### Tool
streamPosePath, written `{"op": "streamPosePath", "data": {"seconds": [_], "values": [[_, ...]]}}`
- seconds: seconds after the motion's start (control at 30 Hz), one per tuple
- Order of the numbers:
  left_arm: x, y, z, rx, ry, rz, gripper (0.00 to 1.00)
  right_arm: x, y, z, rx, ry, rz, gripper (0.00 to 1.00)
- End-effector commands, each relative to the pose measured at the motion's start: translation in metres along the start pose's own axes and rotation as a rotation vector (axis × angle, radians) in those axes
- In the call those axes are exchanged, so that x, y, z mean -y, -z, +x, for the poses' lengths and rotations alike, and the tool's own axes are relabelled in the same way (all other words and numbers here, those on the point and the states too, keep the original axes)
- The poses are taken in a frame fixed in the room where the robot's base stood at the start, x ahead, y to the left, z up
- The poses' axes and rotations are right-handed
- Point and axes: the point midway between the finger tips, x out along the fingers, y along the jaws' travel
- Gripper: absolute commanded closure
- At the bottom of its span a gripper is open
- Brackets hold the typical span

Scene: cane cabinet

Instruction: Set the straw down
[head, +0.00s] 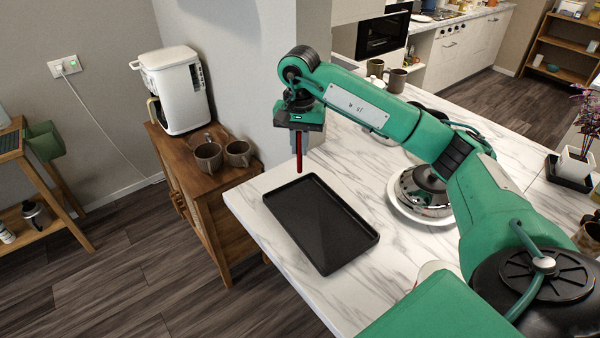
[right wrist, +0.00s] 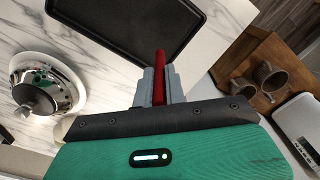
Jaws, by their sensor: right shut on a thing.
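The straw (head: 299,158) is red and hangs roughly upright below my right gripper (head: 299,140) in the head view. In the right wrist view the straw (right wrist: 159,75) sits between the two grey fingers of my right gripper (right wrist: 159,84), which is shut on it. The straw is held near the far end of a black tray (head: 318,222), which lies on the white marble counter. The tray also shows in the right wrist view (right wrist: 130,25). I cannot tell the straw's exact height above the counter. My left gripper is not in view.
A wooden cabinet (head: 222,195) with brown mugs (head: 208,156) and a white coffee machine (head: 178,88) stands left of the counter. A round metal appliance in a white dish (head: 423,192) stands right of the tray. Bare marble (head: 265,235) lies around the tray.

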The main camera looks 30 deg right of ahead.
Motion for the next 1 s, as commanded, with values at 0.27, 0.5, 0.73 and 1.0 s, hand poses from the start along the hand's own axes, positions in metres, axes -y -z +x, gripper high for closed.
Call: {"op": "streamPosePath", "data": {"seconds": [0.27,0.5,0.73,1.0], "values": [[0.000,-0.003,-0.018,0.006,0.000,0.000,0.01,-0.001,-0.001,0.052,0.003,-0.003,0.000,1.00],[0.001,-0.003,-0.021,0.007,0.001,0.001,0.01,-0.001,-0.001,0.068,0.002,-0.002,-0.001,1.00],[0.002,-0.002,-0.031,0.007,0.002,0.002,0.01,-0.001,0.000,0.097,0.001,-0.002,0.000,1.00],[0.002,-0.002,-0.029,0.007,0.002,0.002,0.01,0.000,0.000,0.100,0.000,0.000,-0.001,1.00]]}}
